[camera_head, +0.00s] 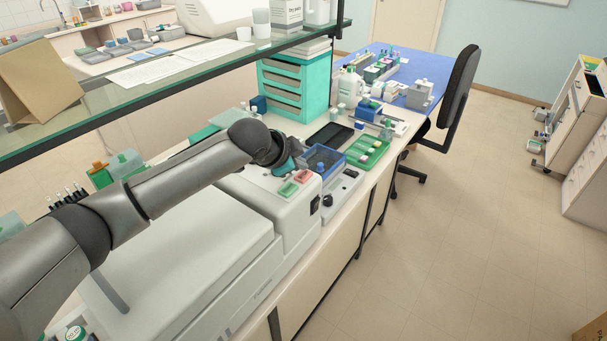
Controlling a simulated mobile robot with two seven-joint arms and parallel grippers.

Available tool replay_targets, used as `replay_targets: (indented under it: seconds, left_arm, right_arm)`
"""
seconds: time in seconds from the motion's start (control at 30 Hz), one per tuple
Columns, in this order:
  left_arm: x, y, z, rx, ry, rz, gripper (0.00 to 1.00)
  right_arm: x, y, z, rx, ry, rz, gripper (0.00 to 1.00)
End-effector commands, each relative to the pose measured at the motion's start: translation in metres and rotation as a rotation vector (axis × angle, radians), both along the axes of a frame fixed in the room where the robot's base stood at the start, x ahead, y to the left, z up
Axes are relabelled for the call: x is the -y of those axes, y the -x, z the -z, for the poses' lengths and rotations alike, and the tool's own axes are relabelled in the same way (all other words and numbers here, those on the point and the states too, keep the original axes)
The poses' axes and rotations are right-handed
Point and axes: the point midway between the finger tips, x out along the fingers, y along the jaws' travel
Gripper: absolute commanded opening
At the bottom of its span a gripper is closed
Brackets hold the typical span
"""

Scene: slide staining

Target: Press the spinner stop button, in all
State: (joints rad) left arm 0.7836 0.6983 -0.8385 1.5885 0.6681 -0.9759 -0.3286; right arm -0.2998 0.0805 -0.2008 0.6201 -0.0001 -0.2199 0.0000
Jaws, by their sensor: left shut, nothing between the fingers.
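The spinner (297,208) is a large white machine on the bench. Its top front carries a red button (303,176) and a green button (288,189), side by side, with a dark knob (327,200) on the front face. I cannot read any label, so I take the red one as the stop button. My left arm reaches in from the left across the spinner. My left gripper (290,166) is shut and empty, just behind the two buttons. Its fingertips are small and partly hidden by the wrist, and I cannot tell whether they touch anything. My right gripper is out of view.
A blue tray (311,156) and a green tray (378,151) with small bottles stand beyond the buttons. A teal drawer unit (296,88) stands behind. A glass shelf (150,73) runs above the bench at the left.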

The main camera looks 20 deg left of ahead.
Motion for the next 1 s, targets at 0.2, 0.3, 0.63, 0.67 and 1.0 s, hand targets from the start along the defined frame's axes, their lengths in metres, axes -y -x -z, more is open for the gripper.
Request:
replay_targets:
  seconds: [0.2,0.3,0.63,0.67,1.0]
  left_arm:
    - [0.0,0.0,0.0,0.0,0.0,0.0,0.0]
    - [-0.0001,0.0,0.0001,0.0,0.0,0.0,0.0]
    - [-0.0001,0.0001,0.0011,-0.001,-0.001,-0.001,0.0]
    - [-0.0001,0.0002,0.0019,-0.001,0.0,0.0,0.0]
    - [0.0001,-0.0001,0.0085,0.0,0.0,0.0,0.0]
  right_arm:
    - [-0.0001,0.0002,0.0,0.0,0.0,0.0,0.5]
    - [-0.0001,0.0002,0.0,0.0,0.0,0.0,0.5]
    - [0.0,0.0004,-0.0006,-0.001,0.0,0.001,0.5]
    - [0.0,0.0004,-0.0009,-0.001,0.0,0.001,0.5]
    - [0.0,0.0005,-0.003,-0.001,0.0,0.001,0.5]
